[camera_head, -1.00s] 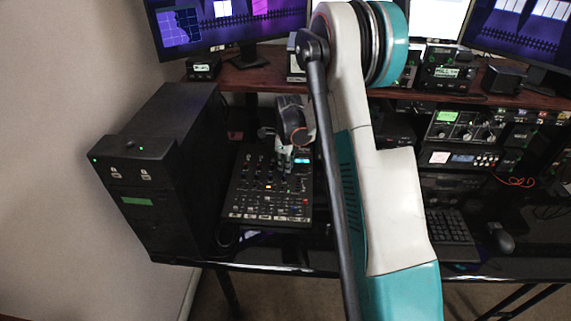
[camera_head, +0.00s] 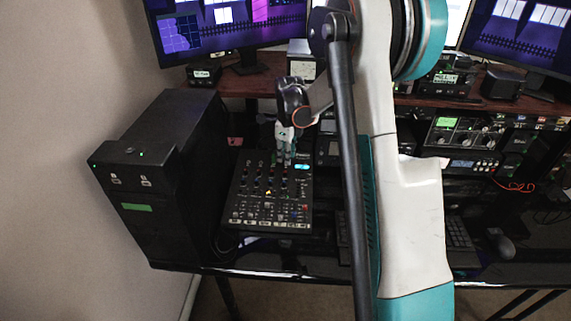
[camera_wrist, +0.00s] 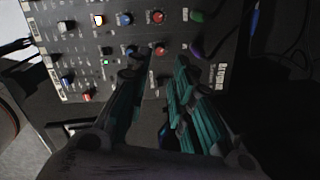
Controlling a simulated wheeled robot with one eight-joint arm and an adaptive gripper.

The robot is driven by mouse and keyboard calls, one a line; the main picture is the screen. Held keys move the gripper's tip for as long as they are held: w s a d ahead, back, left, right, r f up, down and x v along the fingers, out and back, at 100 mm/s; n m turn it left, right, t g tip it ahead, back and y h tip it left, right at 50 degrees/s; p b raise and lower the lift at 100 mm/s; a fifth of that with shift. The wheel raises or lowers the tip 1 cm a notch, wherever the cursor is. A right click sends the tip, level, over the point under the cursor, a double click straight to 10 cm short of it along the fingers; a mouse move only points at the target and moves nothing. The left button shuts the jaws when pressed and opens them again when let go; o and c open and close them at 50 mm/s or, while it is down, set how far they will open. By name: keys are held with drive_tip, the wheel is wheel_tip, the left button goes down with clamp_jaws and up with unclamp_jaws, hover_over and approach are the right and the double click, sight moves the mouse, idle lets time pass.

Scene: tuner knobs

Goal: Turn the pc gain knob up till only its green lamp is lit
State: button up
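The black mixer (camera_head: 242,200) lies on the desk, its face full of small knobs and buttons. I cannot read its labels, so I cannot tell which knob is pc gain. My gripper (camera_head: 288,160) points down at the mixer's upper right part. In the wrist view my gripper (camera_wrist: 164,54) has its teal fingers apart, with a red-topped knob (camera_wrist: 160,50) seen between the tips; contact is unclear. Parts of the panel are hidden behind the fingers.
A black computer tower (camera_head: 165,190) stands left of the mixer. Monitors (camera_head: 225,30) and a wooden shelf (camera_head: 270,78) are behind. Radio units (camera_head: 460,135) stand to the right, past my arm. A blue cable (camera_wrist: 255,20) runs beside the mixer.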

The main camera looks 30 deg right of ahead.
drive_tip(key=shift+s+r, duration=0.15)
drive_tip(key=shift+r, duration=0.8)
drive_tip(key=shift+s+r, duration=0.1)
drive_tip(key=shift+r, duration=0.85)
drive_tip(key=shift+a, duration=0.1)
